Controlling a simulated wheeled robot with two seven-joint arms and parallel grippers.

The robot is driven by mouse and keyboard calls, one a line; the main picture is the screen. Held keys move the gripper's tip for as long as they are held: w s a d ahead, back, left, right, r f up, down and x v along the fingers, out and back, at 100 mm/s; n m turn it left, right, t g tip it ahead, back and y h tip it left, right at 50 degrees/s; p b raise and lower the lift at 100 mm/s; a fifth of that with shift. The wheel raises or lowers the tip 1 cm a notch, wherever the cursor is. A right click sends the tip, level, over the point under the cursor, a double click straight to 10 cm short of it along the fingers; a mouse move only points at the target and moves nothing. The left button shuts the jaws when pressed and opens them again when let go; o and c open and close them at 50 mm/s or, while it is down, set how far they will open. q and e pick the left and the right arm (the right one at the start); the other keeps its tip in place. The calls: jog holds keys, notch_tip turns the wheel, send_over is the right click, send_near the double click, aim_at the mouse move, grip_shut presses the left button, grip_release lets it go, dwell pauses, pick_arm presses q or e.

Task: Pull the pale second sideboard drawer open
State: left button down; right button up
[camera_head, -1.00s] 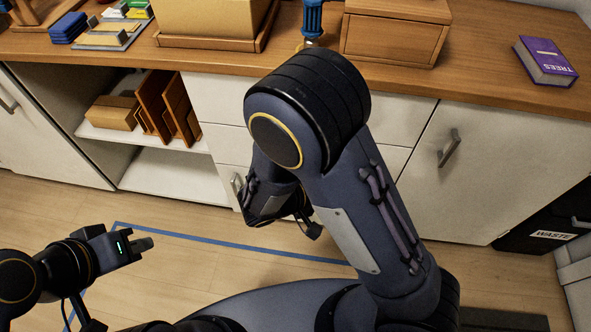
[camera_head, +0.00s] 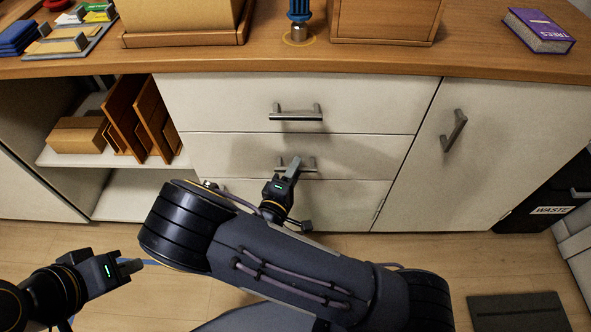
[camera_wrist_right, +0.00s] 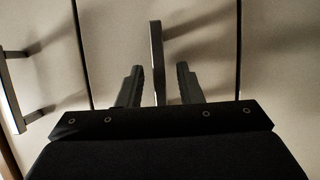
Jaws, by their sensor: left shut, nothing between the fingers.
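The pale second drawer (camera_head: 230,155) is the middle one in the sideboard's stack and sits closed, flush with its neighbours. Its grey bar handle (camera_head: 308,162) is partly covered by my right gripper (camera_head: 289,169) in the head view. In the right wrist view, the handle (camera_wrist_right: 157,50) stands between the two spread fingers of my right gripper (camera_wrist_right: 158,84), with a gap visible on each side. My left gripper (camera_head: 131,267) is shut and empty, low at the left, away from the sideboard.
The closed top drawer (camera_head: 230,100) has its own handle (camera_head: 297,113) just above. A third drawer (camera_head: 335,205) is below, partly hidden by my right arm. A cupboard door (camera_head: 455,165) is at right, open shelves (camera_head: 125,180) at left. A dark mat (camera_head: 518,312) lies on the floor.

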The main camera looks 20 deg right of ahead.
jog(key=shift+w+d, duration=0.25)
jog(key=shift+w, duration=0.05)
grip_shut()
